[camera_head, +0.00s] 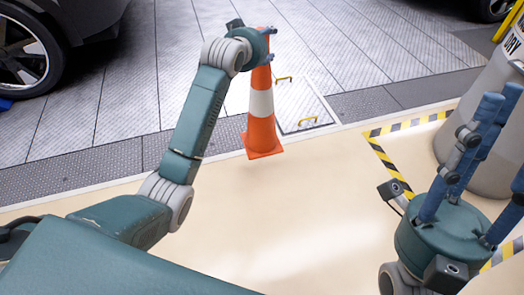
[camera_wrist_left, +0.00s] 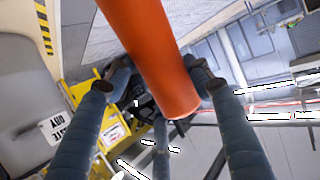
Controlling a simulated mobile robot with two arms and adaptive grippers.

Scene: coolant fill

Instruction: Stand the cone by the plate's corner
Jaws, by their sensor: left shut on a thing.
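The orange cone (camera_head: 262,104) with a white band is upright, or nearly so, in the middle of the head view. My left gripper (camera_head: 266,38) is shut on its narrow top. In the left wrist view the cone's orange tip (camera_wrist_left: 168,85) sits between the fingers of the left gripper (camera_wrist_left: 165,95). The metal floor plate (camera_head: 304,98) with two yellow handles lies just right of and behind the cone. The cone hides part of the plate's left side. I cannot tell whether its square base touches the floor. My right gripper (camera_head: 490,150) is empty, fingers spread.
A black-and-yellow striped line (camera_head: 390,160) marks the cream floor on the right. A large grey drum (camera_head: 480,125) stands there near my right gripper. A car wheel (camera_head: 28,52) is at the upper left. The cream floor in front of the cone is clear.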

